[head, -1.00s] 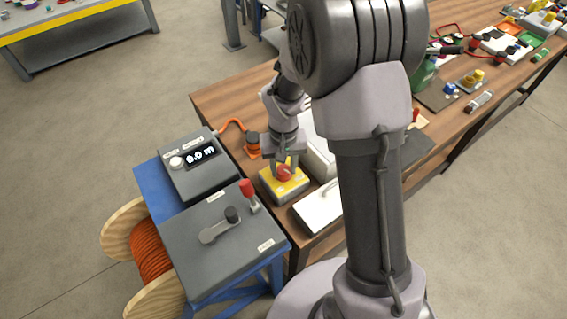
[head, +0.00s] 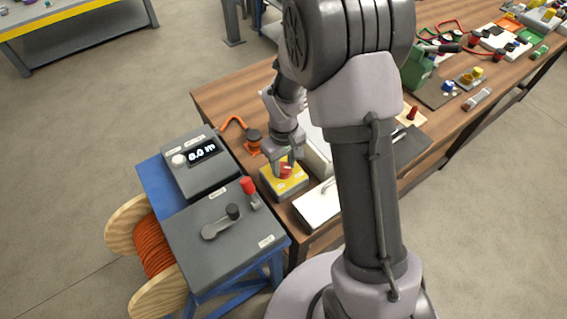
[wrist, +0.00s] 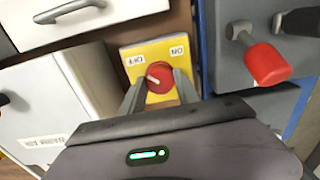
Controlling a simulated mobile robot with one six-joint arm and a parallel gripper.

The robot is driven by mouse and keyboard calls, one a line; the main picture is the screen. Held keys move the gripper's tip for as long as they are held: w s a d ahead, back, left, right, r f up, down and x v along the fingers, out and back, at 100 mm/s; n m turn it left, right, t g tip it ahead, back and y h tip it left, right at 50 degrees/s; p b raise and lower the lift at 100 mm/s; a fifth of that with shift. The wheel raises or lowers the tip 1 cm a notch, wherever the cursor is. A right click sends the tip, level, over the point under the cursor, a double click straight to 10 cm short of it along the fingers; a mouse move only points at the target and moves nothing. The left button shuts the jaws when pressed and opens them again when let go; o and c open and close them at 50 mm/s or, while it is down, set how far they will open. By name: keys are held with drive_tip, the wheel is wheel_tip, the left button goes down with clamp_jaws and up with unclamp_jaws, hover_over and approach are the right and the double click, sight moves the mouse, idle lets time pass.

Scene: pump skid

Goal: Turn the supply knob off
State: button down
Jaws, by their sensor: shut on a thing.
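The supply knob (head: 286,170) is a red round knob on a yellow-topped box near the table's left end. In the wrist view the knob (wrist: 160,78) carries a white pointer line angled to the upper left, on the side of the OFF label (wrist: 134,60). The ON label (wrist: 178,51) is at the knob's upper right. My gripper (wrist: 158,92) is shut on the knob, one finger on each side. In the head view my gripper (head: 285,161) reaches down onto it and partly hides it.
A grey box with a red-handled lever (head: 249,188) and a display box (head: 202,160) stand left on a blue stand. A white drawer unit with a handle (head: 318,204) sits close to the knob box. An orange cable reel (head: 150,245) is at lower left.

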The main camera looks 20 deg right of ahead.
sight(284, 167)
drive_tip(key=c, duration=0.9)
unclamp_jaws()
wheel_tip(284, 167, up, 18)
drive_tip(key=p, duration=0.6)
drive_tip(key=shift+f, duration=0.25)
